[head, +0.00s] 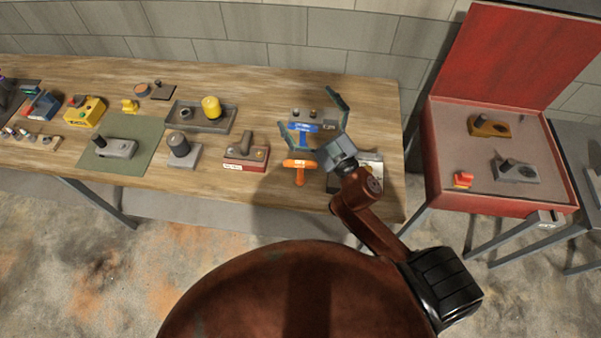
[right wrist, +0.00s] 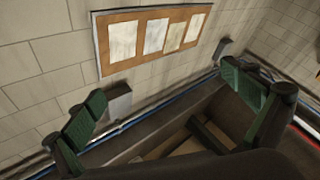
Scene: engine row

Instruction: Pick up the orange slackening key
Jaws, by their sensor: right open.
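The orange slackening key (head: 300,165) is a T-shaped piece near the table's front edge, in the right part of the table in the head view. My right gripper (head: 311,109) is open, with its two green-padded fingers spread wide above the table, above and to the right of the orange key in the picture. The right wrist view shows the fingers wide apart, facing a wall; the key is not visible there. My left gripper is not in view.
A similar blue key (head: 304,129) lies behind the orange one, framed by my right fingers. A red-based block (head: 246,154) stands to its left. A dark tray (head: 338,184), partly hidden by my wrist, is to its right. An open red case (head: 478,202) stands farther right.

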